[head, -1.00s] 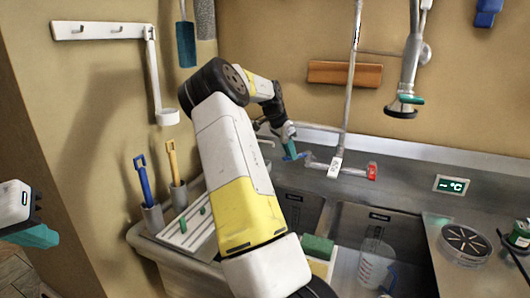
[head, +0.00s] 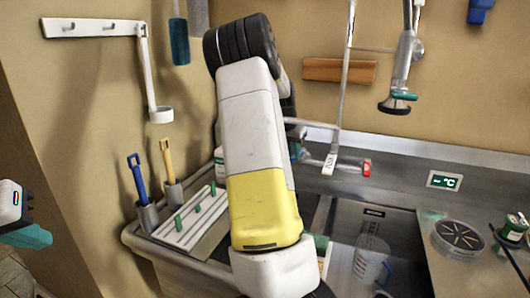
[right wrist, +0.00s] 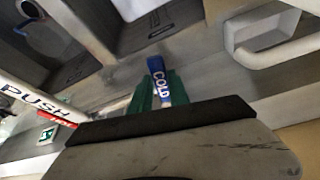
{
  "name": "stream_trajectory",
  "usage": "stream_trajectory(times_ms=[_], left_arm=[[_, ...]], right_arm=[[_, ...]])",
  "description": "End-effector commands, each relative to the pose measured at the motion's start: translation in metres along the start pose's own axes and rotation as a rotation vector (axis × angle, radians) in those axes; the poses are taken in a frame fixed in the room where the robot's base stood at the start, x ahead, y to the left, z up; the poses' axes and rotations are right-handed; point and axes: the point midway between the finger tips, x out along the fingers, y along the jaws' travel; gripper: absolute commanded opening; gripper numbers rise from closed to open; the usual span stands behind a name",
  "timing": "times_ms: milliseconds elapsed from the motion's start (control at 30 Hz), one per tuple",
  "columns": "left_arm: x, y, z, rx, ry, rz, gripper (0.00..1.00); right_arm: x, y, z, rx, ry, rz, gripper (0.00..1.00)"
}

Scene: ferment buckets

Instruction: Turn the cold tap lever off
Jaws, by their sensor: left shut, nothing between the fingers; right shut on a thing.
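The tap (head: 330,163) stands at the back of the sink, with its red hot lever (head: 367,169) on the right. The blue cold lever (right wrist: 158,78), lettered COLD, shows in the right wrist view. My right gripper (right wrist: 160,92) is shut on it, with green fingertips on either side. In the head view my right arm hides most of that gripper and the cold lever. The hot lever also shows in the right wrist view (right wrist: 62,121). My left gripper (head: 25,236) is shut and empty at the left edge, far from the tap.
A drying rack (head: 178,226) and tool holders with a blue brush (head: 138,178) and a yellow brush (head: 168,160) stand left of the sink. A clear jug (head: 370,258) is in the right basin. A hose sprayer (head: 398,100) hangs at the back right.

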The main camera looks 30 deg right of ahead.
Motion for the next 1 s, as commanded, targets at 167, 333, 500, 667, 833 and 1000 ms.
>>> stream_trajectory(times_ms=[167,333,500,667,833,1000], left_arm=[[0.000,0.000,0.000,0.000,0.000,0.000,0.00],[0.000,0.000,0.000,0.000,0.000,0.000,0.00],[0.000,0.000,0.000,0.000,0.000,0.000,0.00],[0.000,0.000,0.000,0.000,0.000,0.000,0.00],[0.000,0.000,0.000,0.000,0.000,0.000,0.00],[0.000,0.000,0.000,0.000,0.000,0.000,0.00]], right_arm=[[-0.001,-0.001,-0.002,0.001,0.005,-0.001,0.26],[-0.001,-0.001,-0.001,0.002,0.003,0.000,0.44],[0.000,-0.001,-0.001,0.002,0.002,0.000,0.44],[0.000,-0.003,0.000,0.024,0.001,0.010,0.44],[0.001,-0.015,-0.002,0.130,0.002,0.058,0.44],[0.003,-0.028,-0.005,0.289,0.004,0.125,0.44]])
